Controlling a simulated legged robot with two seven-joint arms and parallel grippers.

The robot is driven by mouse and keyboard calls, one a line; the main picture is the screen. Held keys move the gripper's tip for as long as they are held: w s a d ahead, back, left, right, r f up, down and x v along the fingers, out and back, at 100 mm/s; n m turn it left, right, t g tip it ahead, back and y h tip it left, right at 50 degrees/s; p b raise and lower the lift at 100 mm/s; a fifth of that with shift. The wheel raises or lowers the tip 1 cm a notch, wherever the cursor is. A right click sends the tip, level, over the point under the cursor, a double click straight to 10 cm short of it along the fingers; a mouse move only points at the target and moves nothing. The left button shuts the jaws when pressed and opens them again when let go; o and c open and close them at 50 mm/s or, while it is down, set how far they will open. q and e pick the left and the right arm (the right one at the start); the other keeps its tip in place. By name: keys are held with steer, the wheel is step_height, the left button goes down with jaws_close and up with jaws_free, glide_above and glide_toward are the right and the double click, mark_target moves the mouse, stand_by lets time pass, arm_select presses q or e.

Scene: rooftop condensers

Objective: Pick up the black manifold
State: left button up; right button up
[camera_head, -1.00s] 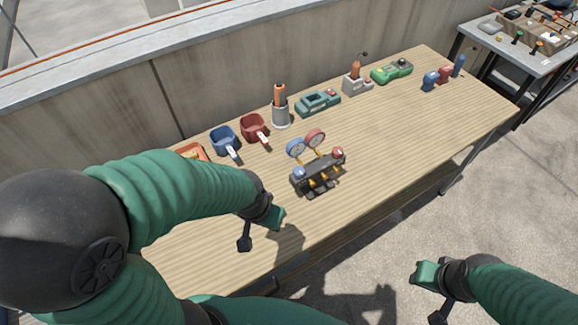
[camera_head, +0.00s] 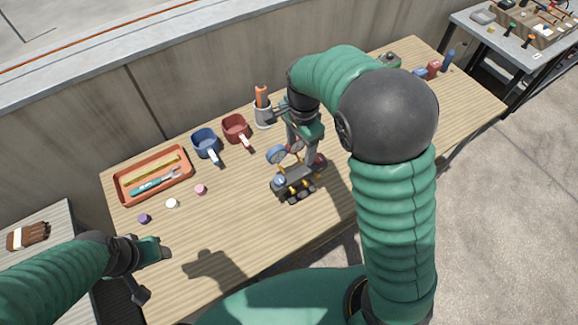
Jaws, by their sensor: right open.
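The black manifold (camera_head: 299,184) stands on the wooden table, with a blue gauge (camera_head: 276,154) and a second gauge on top, a blue knob, a red knob and yellow fittings. My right gripper (camera_head: 297,138) is open, pointing down just behind and above the manifold; it partly hides the second gauge. I cannot tell whether it touches the gauges. My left gripper (camera_head: 153,271) is open and empty at the table's front left, well apart from the manifold.
An orange tray (camera_head: 121,191) with tools, a blue cup (camera_head: 206,143), a red cup (camera_head: 235,128) and a grey holder (camera_head: 263,116) line the back. Small caps (camera_head: 171,203) lie at the left. My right arm hides much of the table's right side.

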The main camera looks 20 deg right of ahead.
glide_above(297, 172)
steer(key=d, duration=0.2)
steer(key=shift+m, duration=0.3)
step_height(297, 172, down, 5)
steer(key=shift+s+a+r, duration=0.1)
steer(key=shift+s+r, duration=0.05)
steer(key=shift+r, duration=0.05)
steer(key=f, duration=0.2)
steer(key=a+f, duration=0.1)
steer(key=f, duration=0.3)
steer(key=shift+w+a+f+b, duration=0.25)
steer(key=shift+a+b, duration=0.05)
steer(key=shift+b, duration=0.05)
steer(key=shift+s+f, duration=0.1)
steer(key=shift+f, duration=0.25)
steer(key=f, duration=0.4)
steer(key=shift+s+d+f, duration=0.15)
steer(key=shift+s+d, duration=0.05)
steer(key=shift+d, duration=0.2)
steer(key=shift+w+f, duration=0.1)
steer(key=shift+f, duration=0.2)
steer(key=shift+a+r, duration=0.15)
steer(key=shift+a, duration=0.2)
steer(key=c, duration=0.7)
arm_select(q)
steer(key=shift+s+d, duration=0.2)
steer(key=shift+s, duration=0.05)
arm_select(e)
steer(key=shift+d, duration=0.2)
jaws_close()
